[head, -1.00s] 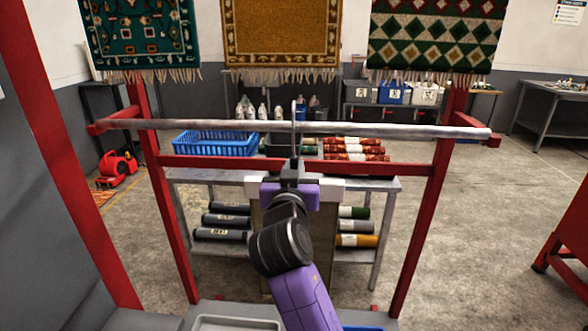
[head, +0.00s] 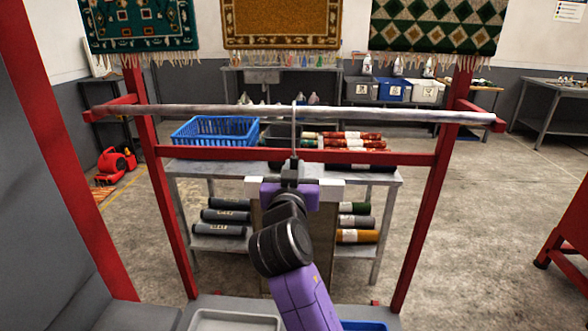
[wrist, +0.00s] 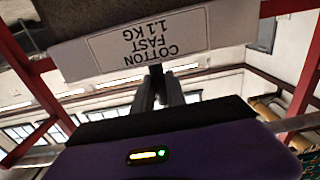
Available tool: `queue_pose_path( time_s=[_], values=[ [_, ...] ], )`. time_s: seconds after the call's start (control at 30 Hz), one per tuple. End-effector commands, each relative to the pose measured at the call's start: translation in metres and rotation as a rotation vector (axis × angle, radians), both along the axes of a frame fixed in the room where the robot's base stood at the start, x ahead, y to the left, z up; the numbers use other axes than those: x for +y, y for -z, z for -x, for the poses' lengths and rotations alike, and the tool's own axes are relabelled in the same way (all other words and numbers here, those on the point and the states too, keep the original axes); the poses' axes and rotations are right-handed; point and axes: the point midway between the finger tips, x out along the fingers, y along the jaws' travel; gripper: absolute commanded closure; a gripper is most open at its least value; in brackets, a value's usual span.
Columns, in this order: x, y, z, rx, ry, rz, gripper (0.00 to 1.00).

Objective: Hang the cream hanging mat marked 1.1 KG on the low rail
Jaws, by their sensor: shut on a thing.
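My gripper (head: 292,172) is shut at the top of the cream hanging mat (head: 262,225), at the base of its hook stem. In the wrist view the pale header (wrist: 215,32) reads "COTTON FAST 1.1 KG" upside down, with the fingers (wrist: 157,80) against its edge. The mat hangs in front of the table, mostly hidden by my arm. Its thin metal hook (head: 295,130) rises upright across the grey low rail (head: 390,115), with its top slightly above the rail. I cannot tell whether the hook is around the rail or only in front of it.
Red posts (head: 430,200) and a red crossbar (head: 400,158) frame the rail. Behind stands a table (head: 385,180) with a blue basket (head: 215,130) and rolled rugs. Patterned rugs (head: 282,25) hang above. The rail is bare on both sides of the hook.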

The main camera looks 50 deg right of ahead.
Motion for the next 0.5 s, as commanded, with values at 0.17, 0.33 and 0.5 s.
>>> queue_pose_path(
  time_s=[0.17, 0.33, 0.5],
  values=[
    [0.0002, -0.0016, 0.0001, -0.003, 0.000, 0.003, 1.00],
    [0.0002, -0.0014, 0.0001, -0.003, 0.000, 0.002, 0.62],
    [0.0001, -0.0006, 0.0001, -0.002, 0.000, 0.001, 0.58]
  ],
)
